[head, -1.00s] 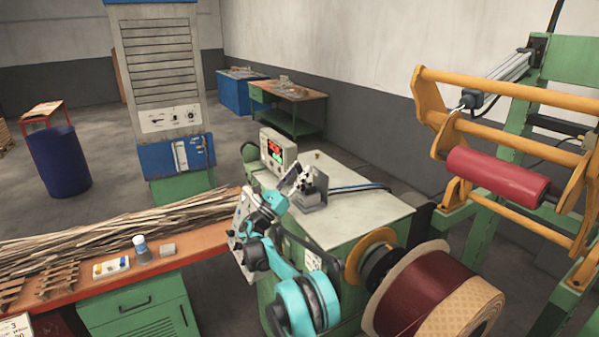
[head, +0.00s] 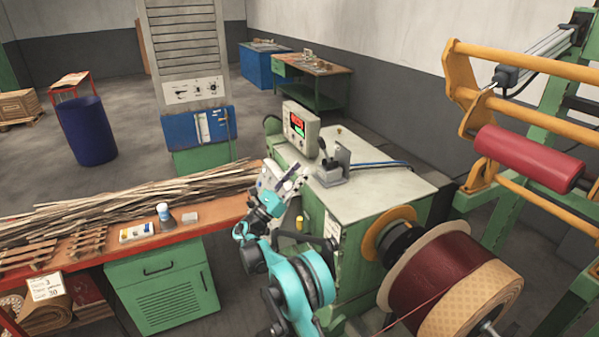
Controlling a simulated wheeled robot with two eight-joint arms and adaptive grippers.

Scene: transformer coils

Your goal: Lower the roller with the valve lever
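The valve (head: 333,172) is a small grey block on the light top of the green machine, with blue hoses running off to the right. Its dark lever (head: 323,150) stands up from it, leaning slightly left. The red roller (head: 528,159) sits at the right between yellow side arms, above and beyond the coil. My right gripper (head: 297,180) is left of the valve, by the machine's edge, and looks apart from the lever. Its fingers are small and seen at an angle, so their opening is unclear. My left gripper is out of view.
A control box with red and green displays (head: 301,127) stands behind the valve. A dark red coil (head: 440,268) is at the machine's front right. An orange-topped bench (head: 190,225) with wooden strips lies to the left. The machine top right of the valve is mostly clear.

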